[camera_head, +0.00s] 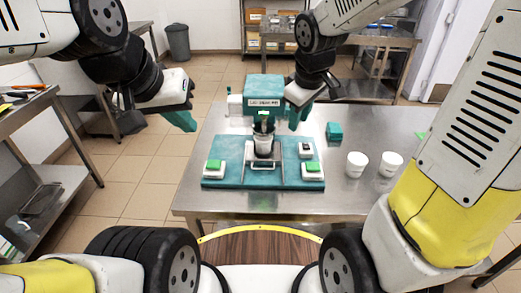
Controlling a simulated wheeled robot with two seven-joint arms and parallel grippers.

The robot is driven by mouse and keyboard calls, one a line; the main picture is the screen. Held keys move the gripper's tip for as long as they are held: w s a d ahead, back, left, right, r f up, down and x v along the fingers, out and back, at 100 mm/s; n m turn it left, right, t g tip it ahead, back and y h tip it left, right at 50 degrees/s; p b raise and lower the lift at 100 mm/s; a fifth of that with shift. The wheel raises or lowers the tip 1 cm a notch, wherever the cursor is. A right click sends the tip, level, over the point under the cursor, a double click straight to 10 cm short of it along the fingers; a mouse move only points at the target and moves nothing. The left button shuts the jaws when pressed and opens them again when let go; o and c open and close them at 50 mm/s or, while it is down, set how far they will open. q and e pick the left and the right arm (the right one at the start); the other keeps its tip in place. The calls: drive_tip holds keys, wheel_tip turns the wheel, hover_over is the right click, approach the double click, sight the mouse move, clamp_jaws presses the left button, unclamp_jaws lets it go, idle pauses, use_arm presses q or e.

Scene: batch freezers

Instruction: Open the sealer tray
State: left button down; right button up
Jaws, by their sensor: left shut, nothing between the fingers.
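The teal lid sealer (264,85) stands on the steel table, with its teal base plate (230,177) toward me. A white cup (263,145) sits under its dark press head. The sealer tray (266,168), a metal frame with a front handle, is low at the middle of the base; how far out it is I cannot tell. My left gripper (184,121) is shut and empty, in the air left of the sealer and apart from it. My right gripper (298,116) is just right of the sealer head; its teal fingers are close together, and any contact is unclear.
Green buttons (213,164) and (312,167) sit on white boxes at both sides of the base. Two white cups (357,163) and (391,164) and a teal block (334,131) stand to the right. The steel table (230,203) is bare in front.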

drive_tip(key=w+a+f+n, duration=0.4)
drive_tip(key=f, duration=0.2)
drive_tip(key=n+g, duration=0.2)
drive_tip(key=n, duration=0.3)
approach(260, 169)
drive_tip(key=f, duration=0.3)
drive_tip(key=w+f, duration=0.1)
drive_tip(key=f, duration=0.3)
drive_tip(key=shift+w+f, duration=0.2)
drive_tip(key=shift+w, duration=0.05)
clamp_jaws()
drive_tip(key=shift+a, duration=0.1)
